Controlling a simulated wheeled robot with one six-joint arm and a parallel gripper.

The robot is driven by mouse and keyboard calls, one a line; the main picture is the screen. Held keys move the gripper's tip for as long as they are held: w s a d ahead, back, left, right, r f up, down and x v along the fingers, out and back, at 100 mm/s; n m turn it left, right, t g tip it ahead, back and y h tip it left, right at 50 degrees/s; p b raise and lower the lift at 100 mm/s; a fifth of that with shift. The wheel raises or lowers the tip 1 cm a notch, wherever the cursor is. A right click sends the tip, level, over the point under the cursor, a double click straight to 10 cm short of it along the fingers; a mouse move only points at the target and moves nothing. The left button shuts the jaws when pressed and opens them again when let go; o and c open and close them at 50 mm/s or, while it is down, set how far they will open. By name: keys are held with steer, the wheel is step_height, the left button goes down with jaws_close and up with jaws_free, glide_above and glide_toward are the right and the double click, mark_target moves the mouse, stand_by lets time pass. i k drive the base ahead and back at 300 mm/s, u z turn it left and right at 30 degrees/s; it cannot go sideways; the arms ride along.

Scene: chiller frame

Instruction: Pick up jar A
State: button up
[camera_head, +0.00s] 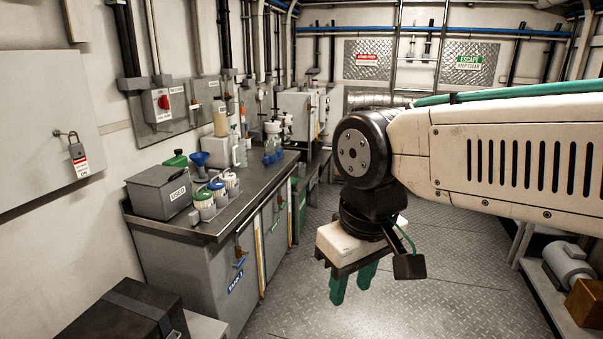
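My gripper (352,283) hangs over the floor in the middle of the view, pointing down. Its two green fingers are apart, with nothing visible between them. Several small jars stand in a grey rack (208,212) at the front edge of the metal counter, left of my gripper and well apart from it. One jar has a green lid (203,196), one has a blue lid (217,186), and a pale jar (231,181) stands behind them. Their labels are too small to read, so I cannot tell which is jar A.
A grey box marked USED (161,193) stands on the counter (200,232) left of the jars. A blue funnel (199,159), a green container (176,159) and bottles (240,152) stand behind. A black case (125,318) is at front left. The floor between counter and gripper is clear.

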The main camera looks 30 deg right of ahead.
mark_target(302, 166)
steer(key=z, duration=0.2)
steer(key=i, duration=0.4)
steer(key=z, duration=1.2)
steer(key=i, duration=1.75)
steer(key=z, duration=0.7)
steer(key=i, duration=2)
steer(key=u, duration=0.4)
steer(key=i, duration=1.35)
steer(key=u, duration=1.7)
steer(key=i, duration=1)
steer(key=u, duration=0.75)
